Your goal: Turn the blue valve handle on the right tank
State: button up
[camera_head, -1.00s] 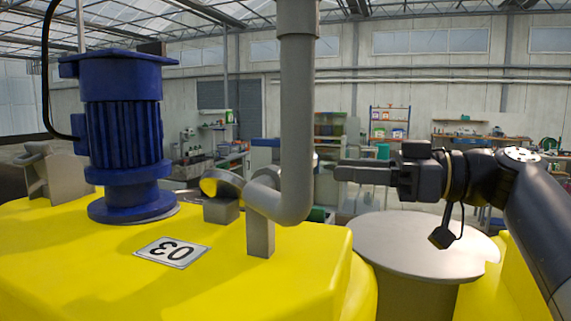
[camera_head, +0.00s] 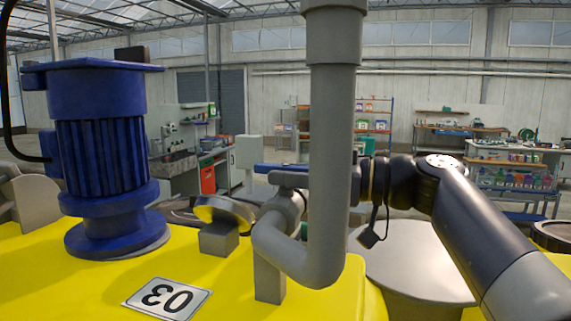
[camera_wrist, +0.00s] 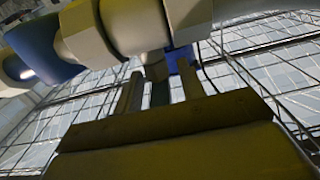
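The blue valve handle (camera_head: 283,167) shows in the head view as a thin, level bar just left of the grey vertical pipe, above the grey valve body (camera_head: 283,205). My gripper (camera_head: 290,180) reaches in from the right behind that pipe, which hides part of it. A grey finger shows just under the handle. In the wrist view my two fingers (camera_wrist: 160,88) stand apart below the pale pipework. A blue piece of the handle (camera_wrist: 181,60) lies at the right finger's tip. I cannot tell whether they touch.
The grey pipe (camera_head: 335,150) stands close in front of my gripper. A round grey lid (camera_head: 415,262) lies below my arm. Shelves and benches stand far behind.

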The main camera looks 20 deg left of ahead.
jog(key=shift+s+a, duration=0.1)
jog(key=shift+a, duration=0.55)
grip_shut()
